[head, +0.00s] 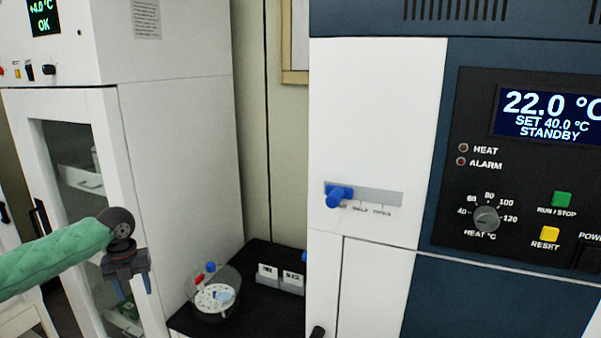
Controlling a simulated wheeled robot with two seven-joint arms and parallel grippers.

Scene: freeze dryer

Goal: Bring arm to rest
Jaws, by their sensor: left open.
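My left arm, in a green sleeve, comes in from the left of the head view. My left gripper (134,286) hangs at its end with blue-tipped fingers pointing down. The fingers are apart and nothing shows between them. The gripper is in front of the white glass-door cabinet and left of the round clear container, touching neither as far as I can see. My right gripper is out of view.
The white cabinet (180,150) stands at the left. A round clear container (213,308) and labelled grey holders (280,283) sit on a black bench top (258,318). The freeze dryer (385,110), with a blue handle (338,195) and standby display (548,113), fills the right.

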